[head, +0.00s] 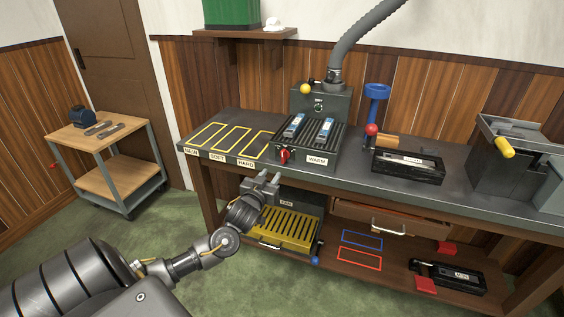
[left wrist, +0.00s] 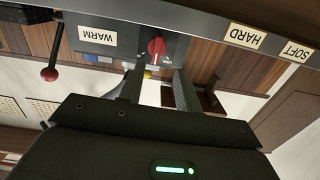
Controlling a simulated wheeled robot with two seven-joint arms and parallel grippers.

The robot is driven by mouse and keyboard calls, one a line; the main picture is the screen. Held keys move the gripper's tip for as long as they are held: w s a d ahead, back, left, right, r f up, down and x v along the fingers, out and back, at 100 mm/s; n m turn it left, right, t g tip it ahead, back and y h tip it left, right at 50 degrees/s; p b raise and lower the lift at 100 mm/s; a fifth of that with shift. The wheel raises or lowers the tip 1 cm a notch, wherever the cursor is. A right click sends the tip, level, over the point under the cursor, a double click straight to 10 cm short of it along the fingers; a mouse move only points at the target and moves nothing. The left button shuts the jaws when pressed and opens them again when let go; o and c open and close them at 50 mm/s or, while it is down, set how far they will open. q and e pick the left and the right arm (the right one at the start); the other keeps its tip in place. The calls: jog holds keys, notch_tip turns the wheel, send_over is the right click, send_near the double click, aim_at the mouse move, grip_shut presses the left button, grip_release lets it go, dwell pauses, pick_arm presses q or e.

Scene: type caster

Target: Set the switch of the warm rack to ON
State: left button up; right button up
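The warm rack (head: 333,137) is a dark slatted box on the bench, with a white WARM label (head: 317,160) on its front. Its red switch (head: 284,156) is a small knob at the left of that front. In the left wrist view, which looks upside down, the red switch (left wrist: 156,48) shows between and beyond the fingers. Small marks beside it are too small to read, so its setting is unclear. My left gripper (head: 268,178) is open and empty, in front of and below the switch, apart from it. It also shows in the left wrist view (left wrist: 158,80). My right gripper is out of view.
Two blue-labelled items (head: 294,126) lie on the rack. Yellow outlined bays (head: 203,134) mark the bench to its left. A yellow slatted rack (head: 283,230) sits below. A red-knobbed lever (head: 371,130) and a black tray (head: 407,170) stand to the right.

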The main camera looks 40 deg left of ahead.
aim_at(283, 154)
pick_arm(q)
jog(key=x, duration=0.3)
jog(key=r+x, duration=0.1)
jog(key=x, duration=0.3)
jog(key=r+x, duration=0.1)
jog(key=x, duration=0.2)
jog(key=shift+w+r, duration=0.25)
jog(key=shift+w, duration=0.2)
jog(key=shift+d, duration=0.1)
jog(key=c, duration=0.7)
jog(key=shift+s, duration=0.1)
grip_shut()
